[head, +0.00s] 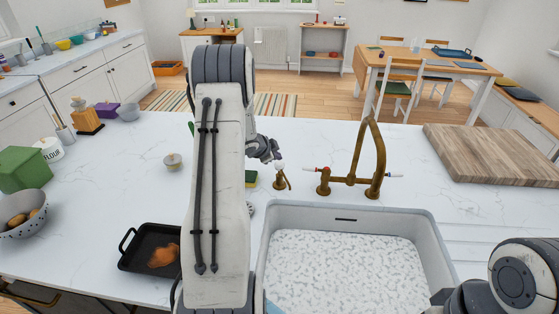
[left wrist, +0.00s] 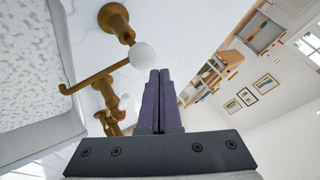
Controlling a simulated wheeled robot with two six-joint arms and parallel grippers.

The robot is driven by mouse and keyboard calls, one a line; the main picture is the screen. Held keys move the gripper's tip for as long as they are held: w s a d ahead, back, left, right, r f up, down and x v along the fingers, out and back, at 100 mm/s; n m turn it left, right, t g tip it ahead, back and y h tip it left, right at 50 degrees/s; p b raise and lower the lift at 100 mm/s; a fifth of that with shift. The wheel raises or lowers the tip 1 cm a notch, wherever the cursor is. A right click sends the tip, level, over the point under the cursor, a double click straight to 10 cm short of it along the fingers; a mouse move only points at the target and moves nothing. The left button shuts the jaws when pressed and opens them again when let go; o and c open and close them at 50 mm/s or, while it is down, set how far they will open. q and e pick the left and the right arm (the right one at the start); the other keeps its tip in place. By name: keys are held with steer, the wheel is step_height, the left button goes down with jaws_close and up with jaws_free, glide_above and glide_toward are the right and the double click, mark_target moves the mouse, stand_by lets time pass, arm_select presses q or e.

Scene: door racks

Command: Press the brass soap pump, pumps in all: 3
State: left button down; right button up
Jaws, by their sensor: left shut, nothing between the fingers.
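The brass soap pump (head: 281,182) stands on the white counter behind the sink's left corner, left of the brass tap. It has a white knob on top and a thin curved spout. My left gripper (head: 275,158) is beside the knob, shut and empty. In the left wrist view the pump's brass base (left wrist: 114,18) and white knob (left wrist: 143,55) show just beyond the purple fingertips of my left gripper (left wrist: 160,73). Knob and fingertips look very close; I cannot tell whether they touch. My right gripper is out of view.
The brass bridge tap (head: 350,180) rises right of the pump. The white sink (head: 430,225) lies in front. A wooden board (head: 490,155) lies at the right.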

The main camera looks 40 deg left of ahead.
arm_select(q)
step_height(320, 180, up, 5)
steer(key=p, duration=0.5)
steer(key=shift+r, duration=0.15)
stand_by(0.8)
